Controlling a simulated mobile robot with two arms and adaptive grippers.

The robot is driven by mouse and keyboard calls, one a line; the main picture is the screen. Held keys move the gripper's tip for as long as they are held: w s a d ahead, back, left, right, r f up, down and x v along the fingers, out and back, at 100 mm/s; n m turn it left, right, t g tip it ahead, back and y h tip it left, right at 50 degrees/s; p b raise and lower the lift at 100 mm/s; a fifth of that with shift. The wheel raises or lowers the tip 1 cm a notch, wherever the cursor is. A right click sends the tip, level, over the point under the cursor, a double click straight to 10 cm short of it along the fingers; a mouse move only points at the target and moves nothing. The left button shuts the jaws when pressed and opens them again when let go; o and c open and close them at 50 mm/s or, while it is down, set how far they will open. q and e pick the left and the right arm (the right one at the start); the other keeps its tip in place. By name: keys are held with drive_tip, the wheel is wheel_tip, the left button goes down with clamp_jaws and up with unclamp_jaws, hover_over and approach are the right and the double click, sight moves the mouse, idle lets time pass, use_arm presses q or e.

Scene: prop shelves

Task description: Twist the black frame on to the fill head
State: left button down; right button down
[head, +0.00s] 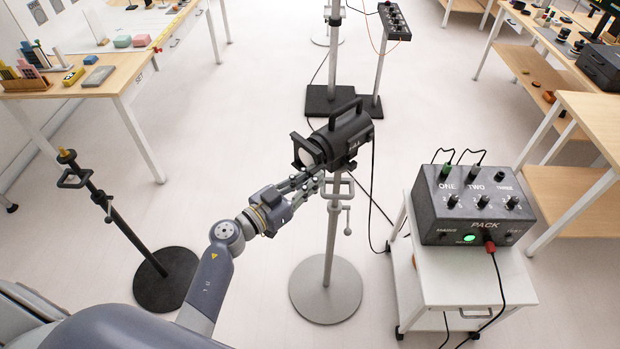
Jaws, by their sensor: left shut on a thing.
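The fill head (348,137) is a black lamp with a top handle and a pale round lens, on a grey stand with a round base. The black frame (299,148) is at the front of the lamp, around the lens. From this view I cannot tell whether it is seated or just held against the front. My left gripper (312,180) comes from the lower left and is shut at the lower edge of the frame; its fingers hide part of that edge. My right gripper is not in view.
A grey pack (474,204) with cables sits on a white trolley (470,275) at right. An empty black stand (150,268) stands at left. Another stand with a control box (394,21) is behind. Tables (130,75) line both sides. A cable hangs behind the lamp.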

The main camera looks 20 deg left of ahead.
use_arm(q)
drive_tip(key=shift+w+d, duration=0.1)
idle(0.5)
drive_tip(key=shift+w+d, duration=0.15)
drive_tip(key=shift+w, duration=0.15)
drive_tip(key=shift+w, duration=0.15)
idle(1.0)
drive_tip(key=shift+w+d, duration=0.25)
drive_tip(key=shift+w, duration=0.05)
idle(1.6)
drive_tip(key=shift+f+m+b, duration=0.55)
drive_tip(key=shift+m+b, duration=0.05)
drive_tip(key=shift+m, duration=0.2)
drive_tip(key=shift+w+a+f+m, duration=0.1)
drive_tip(key=shift+f+m, duration=0.1)
drive_tip(key=shift+m, duration=0.5)
